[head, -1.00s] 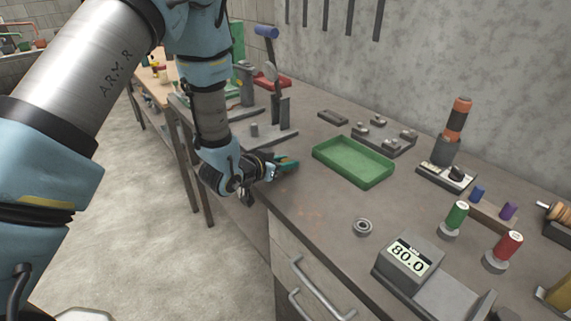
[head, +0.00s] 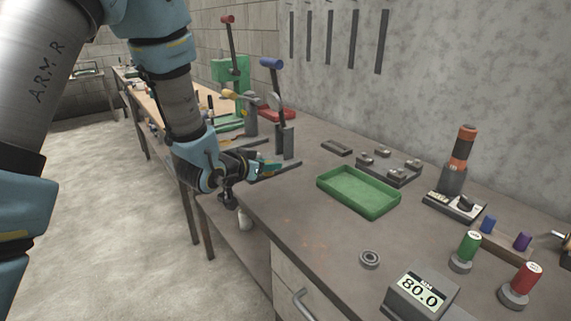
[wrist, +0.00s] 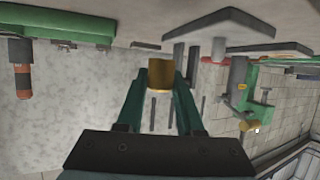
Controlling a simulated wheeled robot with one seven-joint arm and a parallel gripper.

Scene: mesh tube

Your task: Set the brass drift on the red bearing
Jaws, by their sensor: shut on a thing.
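My gripper (head: 266,167) is over the bench's near left edge, left of the green tray. In the wrist view its green fingers (wrist: 160,100) are shut on the brass drift (wrist: 161,74), whose brass end shows between the tips. In the head view the drift is not clearly visible. A red cylinder with a pale top (head: 527,278) stands on a grey round base (head: 514,296) at the lower right. This may be the red bearing. A plain grey bearing ring (head: 370,258) lies on the bench left of it. The gripper is far from both.
A green tray (head: 323,185) sits mid-bench. A scale reading 80.0 (head: 420,295) is at the front. A green cylinder (head: 469,246) and an orange-black tool (head: 462,150) stand at the right. A blue-handled lever press (head: 285,135) stands behind the gripper. Bench between tray and ring is clear.

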